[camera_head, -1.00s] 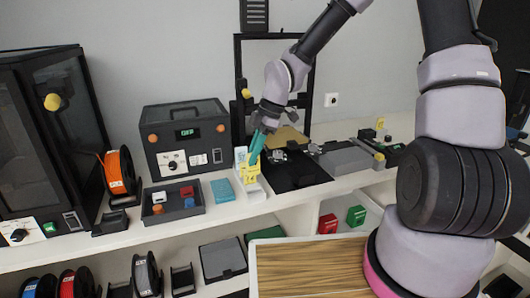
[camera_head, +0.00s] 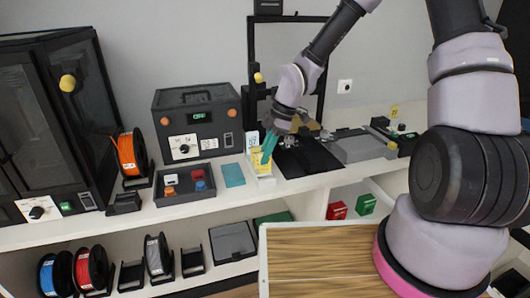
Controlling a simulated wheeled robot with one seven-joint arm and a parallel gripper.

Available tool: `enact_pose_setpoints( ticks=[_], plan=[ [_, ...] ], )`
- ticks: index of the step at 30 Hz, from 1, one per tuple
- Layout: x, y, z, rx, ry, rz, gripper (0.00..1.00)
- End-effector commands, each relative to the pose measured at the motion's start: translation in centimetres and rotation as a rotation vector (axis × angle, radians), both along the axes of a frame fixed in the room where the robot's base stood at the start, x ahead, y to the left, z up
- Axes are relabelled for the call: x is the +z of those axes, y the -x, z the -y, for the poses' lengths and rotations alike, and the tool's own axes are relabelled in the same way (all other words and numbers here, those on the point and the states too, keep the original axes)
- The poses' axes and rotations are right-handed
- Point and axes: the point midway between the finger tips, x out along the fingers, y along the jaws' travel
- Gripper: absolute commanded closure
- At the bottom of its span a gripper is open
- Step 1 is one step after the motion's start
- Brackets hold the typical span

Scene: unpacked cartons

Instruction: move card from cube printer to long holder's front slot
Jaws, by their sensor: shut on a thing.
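My gripper (camera_head: 267,149), with teal fingers, points down at the shelf's front and is shut on a yellow card (camera_head: 257,161). The card stands at a slant just above or in a pale long holder (camera_head: 265,182); I cannot tell whether it is seated in a slot. A white card (camera_head: 252,140) stands upright just behind it, at the holder's back. The fingers partly cover the yellow card. Another yellow card (camera_head: 394,111) stands far right among dark equipment. A black open-frame printer (camera_head: 252,60) stands behind my gripper; I cannot tell which machine is the cube printer.
A dark box with a green display (camera_head: 197,120) and a tray of small coloured blocks (camera_head: 158,197) stand left of the holder, with a teal pad (camera_head: 232,175) between. A dark plate (camera_head: 312,160) lies to its right. An orange spool (camera_head: 127,155) stands further left.

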Motion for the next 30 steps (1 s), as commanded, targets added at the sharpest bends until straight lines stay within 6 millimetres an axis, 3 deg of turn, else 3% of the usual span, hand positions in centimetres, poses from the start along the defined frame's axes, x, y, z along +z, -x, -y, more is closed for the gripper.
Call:
enact_pose_setpoints(
  ticks=[30],
  plan=[
    [-3.1,0.1,0.0,0.0,0.0,-0.001,1.0]
  ],
)
